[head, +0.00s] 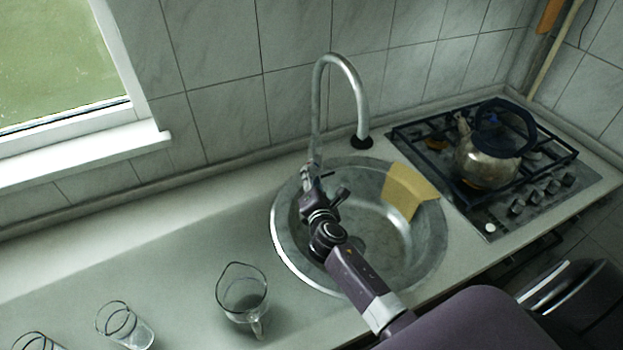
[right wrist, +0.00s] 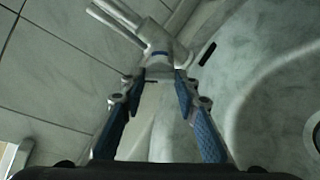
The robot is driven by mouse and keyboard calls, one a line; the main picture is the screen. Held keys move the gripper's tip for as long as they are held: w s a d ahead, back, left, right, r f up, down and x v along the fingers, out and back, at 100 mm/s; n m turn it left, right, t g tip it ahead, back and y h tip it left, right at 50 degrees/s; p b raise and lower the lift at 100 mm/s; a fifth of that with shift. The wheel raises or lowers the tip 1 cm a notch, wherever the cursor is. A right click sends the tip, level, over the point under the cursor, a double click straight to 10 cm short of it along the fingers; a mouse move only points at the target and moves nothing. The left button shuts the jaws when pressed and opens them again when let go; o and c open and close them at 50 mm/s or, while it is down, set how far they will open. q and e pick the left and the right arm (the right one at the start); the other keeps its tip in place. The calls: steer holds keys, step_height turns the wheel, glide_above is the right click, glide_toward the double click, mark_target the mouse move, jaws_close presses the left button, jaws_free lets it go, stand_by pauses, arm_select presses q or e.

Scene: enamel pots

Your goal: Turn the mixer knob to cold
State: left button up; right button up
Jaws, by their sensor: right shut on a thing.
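The mixer tap (head: 316,110) is a tall metal tap with a curved spout, standing at the back left of the round sink (head: 283,237). In the right wrist view the tap's metal body (right wrist: 152,38) shows a blue mark near its lower end. My right gripper (head: 314,178) reaches the base of the tap from the front. In the right wrist view its blue-padded fingers (right wrist: 161,76) are closed on the mixer knob at the end of the tap body. My left gripper is not in view.
A yellow cloth (head: 408,190) lies over the sink's right rim. A metal kettle (head: 486,160) stands on the gas stove (head: 436,150) at right. A glass jug (head: 242,292) and glasses (head: 126,325) stand on the counter at front left. The counter's left middle is clear.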

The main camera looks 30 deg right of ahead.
steer(key=shift+s+f+m+t+y+b, duration=0.15)
steer(key=shift+m+t+b, duration=0.3)
steer(key=shift+m+b, duration=1)
steer(key=shift+w+f+m+t+y+b, duration=0.1)
steer(key=shift+m+t+b, duration=0.4)
steer(key=shift+b, duration=2)
steer(key=shift+s+f+m+t+y+b, duration=0.15)
steer(key=shift+m+t+b, duration=0.3)
steer(key=shift+m+b, duration=1)
steer(key=shift+w+n+b, duration=0.1)
steer(key=shift+n+b, duration=0.4)
steer(key=o, duration=1.1)
steer(key=shift+r, duration=0.1)
steer(key=shift+o, duration=0.2)
steer(key=v, duration=1.2)
